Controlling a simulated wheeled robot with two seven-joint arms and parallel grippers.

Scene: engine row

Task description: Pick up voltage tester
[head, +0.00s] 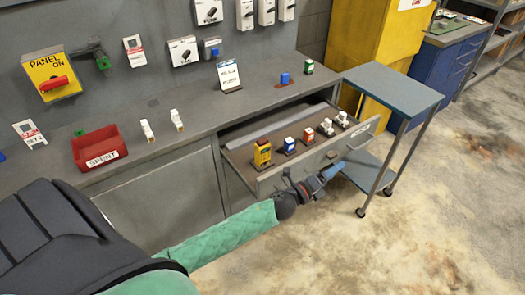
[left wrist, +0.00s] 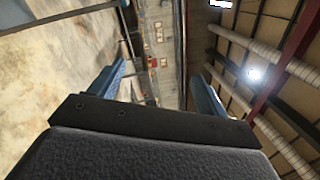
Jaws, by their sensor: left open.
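A yellow handheld device with a dark face, which looks like the voltage tester (head: 262,155), stands upright at the near left of the open drawer (head: 240,158). My left gripper (head: 334,170) is just outside the drawer front, to the right of the yellow device and apart from it. In the left wrist view its two blue fingers (left wrist: 157,85) are spread with nothing between them. That view looks across the room, and I cannot make out the tester there. My right gripper is not in view.
The drawer also holds a blue-and-white item (head: 289,146), a red-and-white item (head: 308,136) and white pieces (head: 327,127). A red bin (head: 99,147) stands on the workbench (head: 190,115). A blue-topped cart (head: 393,85) stands right of the drawer. Open floor lies in front.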

